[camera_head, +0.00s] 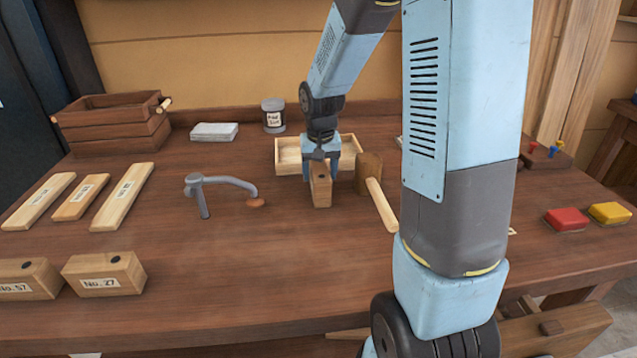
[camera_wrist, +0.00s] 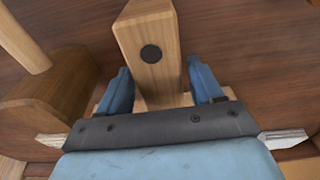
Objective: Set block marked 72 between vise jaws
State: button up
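A wooden block (camera_head: 320,187) with a dark round spot on top sits on the bench under my gripper (camera_head: 321,163); no number on it is visible. In the wrist view the block (camera_wrist: 152,50) is between the two blue fingers (camera_wrist: 160,88), with narrow gaps on both sides, so the gripper looks open around it. Two similar blocks, one marked No.57 (camera_head: 28,279) and one marked No.27 (camera_head: 104,274), stand at the front left. A wooden piece at the bench's front edge (camera_head: 560,330) may be part of the vise; my arm hides much of that area.
A wooden mallet (camera_head: 368,172) lies just right of the block, and a shallow tray (camera_head: 288,152) is behind it. A grey holdfast (camera_head: 220,184), labelled strips (camera_head: 122,197) and a crate (camera_head: 112,118) are left. Red (camera_head: 566,219) and yellow (camera_head: 609,213) pieces are right. The middle front is clear.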

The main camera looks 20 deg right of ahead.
jog(key=c, duration=1.1)
jog(key=shift+r, duration=0.3)
notch_tip(320, 180, up, 2)
jog(key=shift+r, duration=0.2)
jog(key=s+r, duration=0.2)
jog(key=r, duration=0.1)
jog(key=s+r, duration=0.3)
jog(key=shift+s+a+r, duration=0.1)
jog(key=shift+r, duration=0.15)
jog(key=s+r, duration=0.1)
jog(key=s, duration=0.2)
jog(key=s+r, duration=0.1)
jog(key=s, duration=0.2)
jog(key=s+r, duration=0.1)
jog(key=s, duration=0.2)
jog(key=shift+a+r, duration=0.2)
jog(key=shift+r, duration=0.05)
